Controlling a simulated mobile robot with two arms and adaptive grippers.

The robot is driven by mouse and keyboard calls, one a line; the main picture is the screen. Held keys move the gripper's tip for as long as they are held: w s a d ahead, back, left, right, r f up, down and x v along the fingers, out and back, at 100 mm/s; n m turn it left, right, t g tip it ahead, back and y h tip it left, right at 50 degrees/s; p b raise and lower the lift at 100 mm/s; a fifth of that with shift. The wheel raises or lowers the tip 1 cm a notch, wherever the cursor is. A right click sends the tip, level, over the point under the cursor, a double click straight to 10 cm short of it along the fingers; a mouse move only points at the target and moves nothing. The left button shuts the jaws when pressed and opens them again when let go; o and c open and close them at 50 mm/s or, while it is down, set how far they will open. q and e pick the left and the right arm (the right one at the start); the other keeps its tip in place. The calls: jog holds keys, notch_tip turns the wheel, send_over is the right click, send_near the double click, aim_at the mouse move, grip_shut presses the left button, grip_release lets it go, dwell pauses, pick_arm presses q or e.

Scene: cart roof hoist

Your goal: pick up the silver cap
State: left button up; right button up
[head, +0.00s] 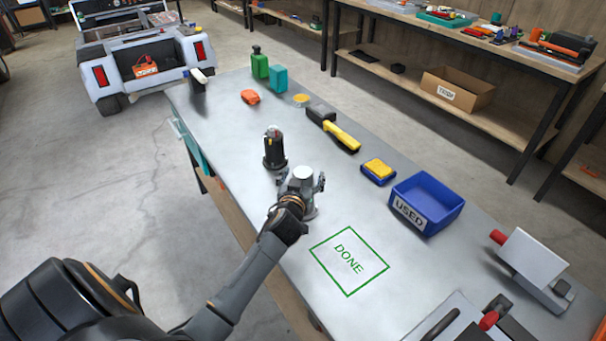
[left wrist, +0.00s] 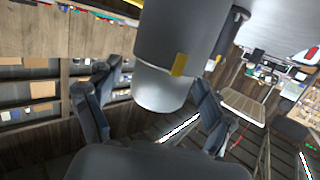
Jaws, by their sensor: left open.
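The silver cap (head: 303,172) is the pale, round top of a grey cylinder standing on the metal workbench (head: 235,105). In the left wrist view the cap (left wrist: 160,92) shows as a pale end on the larger grey cylinder (left wrist: 175,35), with a yellow mark across their joint. My left gripper (head: 301,183) is open around the cap, one finger on each side. In the left wrist view the fingers (left wrist: 152,110) stand apart with the cap between them. Contact cannot be told. My right gripper is not in view.
A black cylinder (head: 274,152) stands close behind my left gripper. A green-outlined DONE square (head: 349,261) lies clear in front. A blue USED bin (head: 428,200), yellow sponge (head: 378,170) and yellow-handled tool (head: 342,137) are to the right. A white-topped fixture (head: 528,260) stands at lower right.

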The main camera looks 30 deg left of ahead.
pick_arm(q)
jog(key=c, duration=1.2)
jog(key=shift+o, duration=0.2)
